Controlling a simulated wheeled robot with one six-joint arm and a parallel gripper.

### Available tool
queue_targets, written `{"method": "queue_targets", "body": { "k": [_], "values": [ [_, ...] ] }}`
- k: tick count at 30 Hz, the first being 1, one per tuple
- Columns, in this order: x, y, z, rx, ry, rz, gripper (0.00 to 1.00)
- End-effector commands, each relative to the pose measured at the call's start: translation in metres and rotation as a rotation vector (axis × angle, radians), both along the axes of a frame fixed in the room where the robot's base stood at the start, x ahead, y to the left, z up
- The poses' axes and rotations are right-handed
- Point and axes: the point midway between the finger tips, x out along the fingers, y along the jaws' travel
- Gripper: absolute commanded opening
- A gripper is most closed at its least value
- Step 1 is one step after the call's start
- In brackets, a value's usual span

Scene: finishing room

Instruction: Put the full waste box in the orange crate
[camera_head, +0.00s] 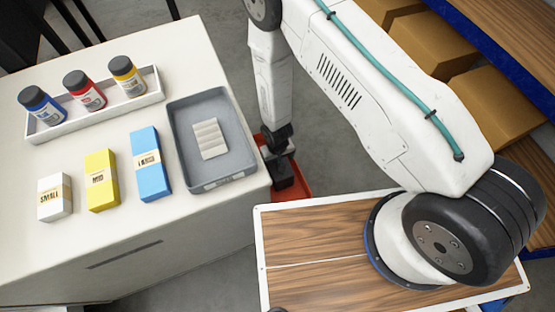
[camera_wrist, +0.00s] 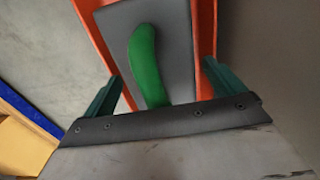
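The orange crate stands on the floor beside the white table in the head view (camera_head: 303,181), partly hidden by my arm. In the wrist view its orange walls (camera_wrist: 205,35) show on both sides of a grey plate with a green handle (camera_wrist: 147,65), which appears to lie in the crate. My gripper points down over the crate, its two teal fingers (camera_wrist: 165,90) spread wide on either side of the green handle. I see nothing held between them. In the head view its end (camera_head: 280,160) is small and dark. No box is clearly recognisable as the full waste box.
The white table (camera_head: 120,245) carries boxes marked SMALL (camera_head: 55,203) and in yellow (camera_head: 101,180) and blue (camera_head: 151,165), a bottle tray (camera_head: 60,131) and a grey tray (camera_head: 185,150). Brown cartons (camera_head: 485,110) sit on a blue-edged shelf at right.

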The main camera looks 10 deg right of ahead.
Motion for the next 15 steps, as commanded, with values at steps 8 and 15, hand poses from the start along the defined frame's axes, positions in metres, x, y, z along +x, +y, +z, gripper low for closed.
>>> {"method": "queue_targets", "body": {
  "k": [8, 15],
  "values": [
    [0.001, 0.0, 0.014, 0.001, -0.002, 0.0, 0.94],
    [0.001, 0.001, 0.063, 0.002, -0.003, 0.0, 0.94]
  ]
}}
